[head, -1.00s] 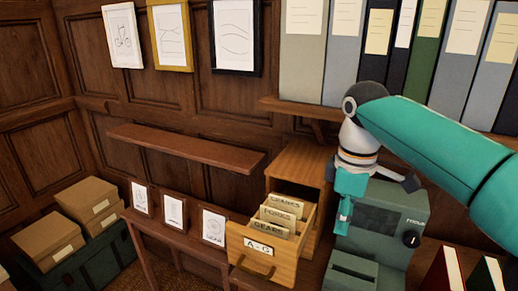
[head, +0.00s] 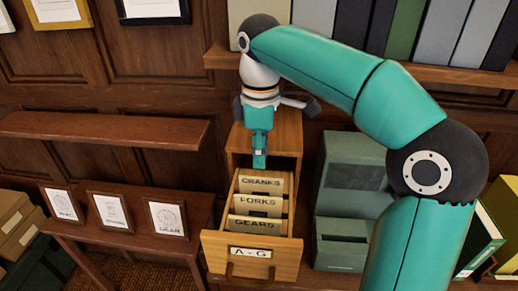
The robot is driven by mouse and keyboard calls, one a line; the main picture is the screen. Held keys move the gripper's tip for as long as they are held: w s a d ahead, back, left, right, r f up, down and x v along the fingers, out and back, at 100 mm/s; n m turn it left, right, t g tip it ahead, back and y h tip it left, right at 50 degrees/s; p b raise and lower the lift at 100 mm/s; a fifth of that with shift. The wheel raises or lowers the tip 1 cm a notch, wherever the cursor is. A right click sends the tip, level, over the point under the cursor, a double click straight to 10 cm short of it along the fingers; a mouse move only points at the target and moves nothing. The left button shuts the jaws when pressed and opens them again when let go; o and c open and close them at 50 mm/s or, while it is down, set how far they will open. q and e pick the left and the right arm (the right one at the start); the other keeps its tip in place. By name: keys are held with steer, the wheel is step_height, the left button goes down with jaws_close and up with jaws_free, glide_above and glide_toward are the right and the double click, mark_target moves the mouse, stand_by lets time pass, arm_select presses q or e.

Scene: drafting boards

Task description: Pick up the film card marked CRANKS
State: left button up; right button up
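The film card marked CRANKS (head: 262,183) stands upright in the open drawer (head: 249,268) labelled A-G, behind the other cards. The cards marked FORKS (head: 258,203) and GEARS (head: 254,226) stand in front of it. My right gripper (head: 259,160) points down just above and behind the CRANKS card's top edge, at the back of the drawer. It looks narrow from this angle, so whether its fingers are open or shut is unclear. I cannot tell if it touches the card. My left gripper is out of view.
The wooden cabinet (head: 286,137) holds the drawer. A grey-green machine (head: 345,205) stands close on its right. Framed pictures (head: 167,218) stand on a table at left. A bare shelf (head: 100,130) hangs on the wall; binders (head: 403,32) line the upper shelf.

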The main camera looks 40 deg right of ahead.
mark_target(261, 178)
step_height(261, 178, down, 8)
steer(key=b, duration=0.6)
steer(key=shift+s+r, duration=0.1)
steer(key=shift+f+b, duration=0.55)
steer(key=shift+f, duration=0.2)
jaws_close()
steer(key=shift+r, duration=0.15)
steer(key=shift+r+p, duration=0.3)
steer(key=shift+p, duration=0.25)
